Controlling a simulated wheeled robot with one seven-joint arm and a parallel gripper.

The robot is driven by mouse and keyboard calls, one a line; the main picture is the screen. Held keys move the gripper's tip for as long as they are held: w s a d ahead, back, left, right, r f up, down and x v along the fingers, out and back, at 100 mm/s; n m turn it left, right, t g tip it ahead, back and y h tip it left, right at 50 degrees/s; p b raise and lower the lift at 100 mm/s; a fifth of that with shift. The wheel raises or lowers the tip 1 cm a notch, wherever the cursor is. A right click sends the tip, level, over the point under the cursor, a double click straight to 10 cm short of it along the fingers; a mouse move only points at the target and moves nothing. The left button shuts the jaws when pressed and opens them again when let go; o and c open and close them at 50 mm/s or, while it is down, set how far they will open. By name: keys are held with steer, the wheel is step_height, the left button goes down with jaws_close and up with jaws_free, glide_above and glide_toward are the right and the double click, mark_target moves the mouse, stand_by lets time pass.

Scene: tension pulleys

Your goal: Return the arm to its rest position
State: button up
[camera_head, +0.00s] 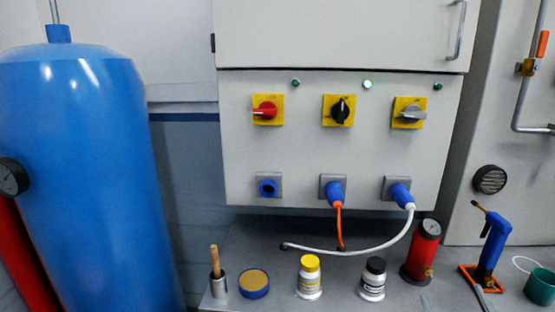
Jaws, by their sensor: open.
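Neither my arm nor my gripper shows in the head view, so the arm's pose and the jaws cannot be seen. The view shows a grey control panel (300,140) with three rotary switches: a red one (266,110), a black one (340,110) and a grey one (409,113). Below are three sockets. The left socket (268,186) has no cable, the middle holds a blue plug (334,192) with an orange cable, and the right holds a blue plug (399,195) with a white cable.
A large blue tank (85,170) stands at the left. The bench (330,280) holds a brush pot (218,285), a round tin (254,283), a yellow-capped bottle (309,278), a black-capped bottle (373,279), a red cylinder (421,255), a blue torch (493,245) and a green cup (541,287).

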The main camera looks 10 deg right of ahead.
steer(key=s+a+f+g+y, duration=0.1)
steer(key=s+a+f, duration=0.3)
steer(key=s, duration=0.5)
steer(key=s+a+f+g+y, duration=0.2)
steer(key=s+a+f+y, duration=0.1)
steer(key=s+a, duration=0.5)
steer(key=s+a+f+m+g+y, duration=0.1)
steer(key=s+a+f+y, duration=0.2)
steer(key=s, duration=0.7)
step_height(320, 180, down, 2)
steer(key=a, duration=0.2)
steer(key=shift+a, duration=0.4)
